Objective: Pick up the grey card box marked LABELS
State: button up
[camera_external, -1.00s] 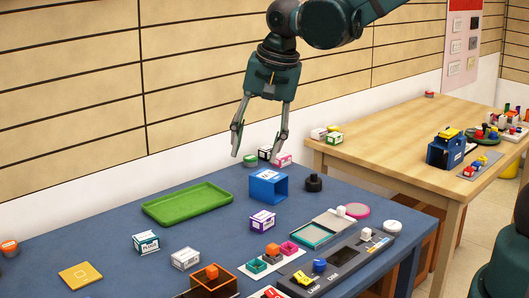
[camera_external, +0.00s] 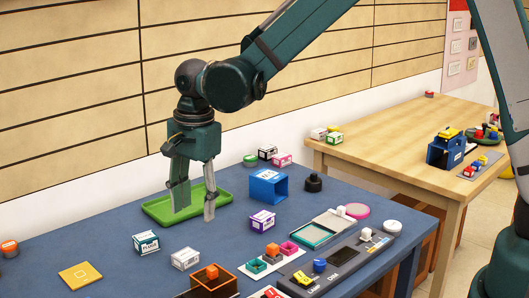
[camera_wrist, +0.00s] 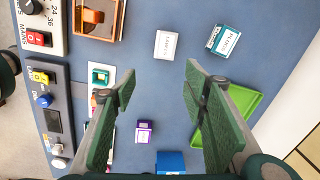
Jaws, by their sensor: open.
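The grey card box (camera_external: 185,258) sits on the blue table, between a teal-and-white box (camera_external: 146,242) and an orange open container (camera_external: 214,280). In the wrist view the grey box (camera_wrist: 165,44) lies beyond my fingertips, with small print on its pale top, too small to read surely. The teal-and-white box (camera_wrist: 223,39) is to its right there. My gripper (camera_external: 195,210) is open and empty, above the table and in front of the green tray, apart from the grey box. Both fingers also show in the wrist view (camera_wrist: 160,78).
A green tray (camera_external: 152,212) lies behind the grey box. A purple-and-white box (camera_external: 262,221) and a blue open box (camera_external: 268,187) stand to the right. A dark control panel (camera_external: 345,262) is at the front right. Bare table surrounds the grey box.

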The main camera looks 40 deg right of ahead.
jog(key=m, duration=0.2)
send_over(185, 253)
jog(key=shift+g, duration=0.3)
notch_tip(185, 253, down, 5)
jog(key=shift+s+a+r, duration=0.1)
jog(key=shift+f, duration=1.35)
jog(key=shift+f+b, duration=0.6)
jog(key=shift+f, duration=2)
jog(key=c, duration=1)
